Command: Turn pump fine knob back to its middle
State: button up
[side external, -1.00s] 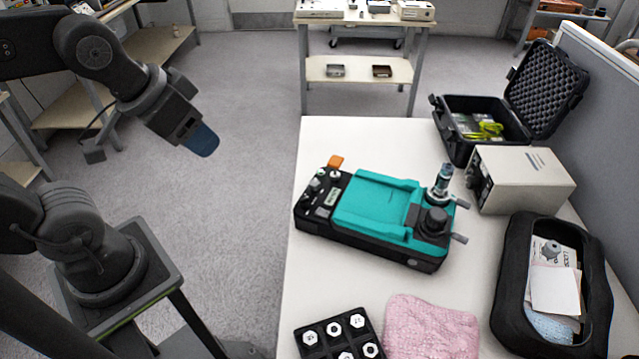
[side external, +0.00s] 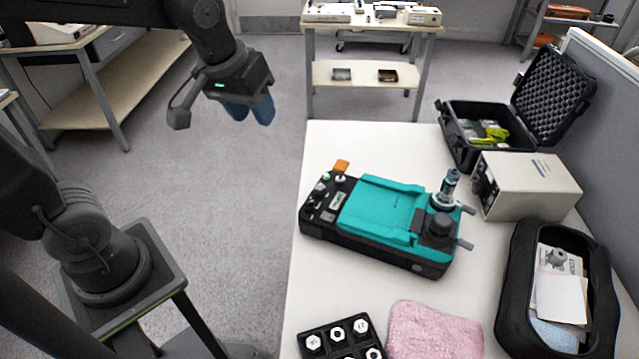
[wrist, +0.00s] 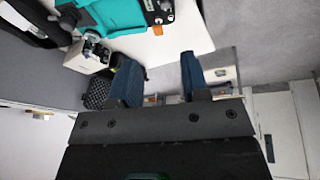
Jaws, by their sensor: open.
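The teal and black calibration device (side external: 385,218) lies on the white table. A black panel (side external: 325,200) with several small knobs and a display is at its left end; I cannot tell which knob is the pump fine knob. A dark cylindrical fitting (side external: 449,186) stands upright at its right end. My gripper (side external: 250,110), with blue fingers, is in the air left of the table, apart from the device. In the wrist view my gripper (wrist: 158,80) is open and empty, and part of the device (wrist: 112,14) shows at the top.
A black socket tray (side external: 340,338) and a pink cloth (side external: 433,332) lie in front of the device. A beige box (side external: 530,187), an open black case (side external: 487,133) and a black pouch (side external: 518,310) stand to its right. The table's back left is clear.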

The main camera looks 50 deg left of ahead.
jog(key=w+a+f+n+g, duration=0.15)
jog(key=w+f+n, duration=0.3)
jog(key=w, duration=0.45)
jog(key=n+g, duration=0.2)
jog(key=n, duration=0.3)
send_over(320, 187)
notch_tip(320, 187, down, 12)
jog(key=shift+m, duration=0.25)
notch_tip(320, 187, down, 14)
jog(key=shift+r, duration=0.2)
jog(key=shift+c, duration=0.4)
jog(key=c, duration=0.5)
jog(key=shift+c, duration=0.2)
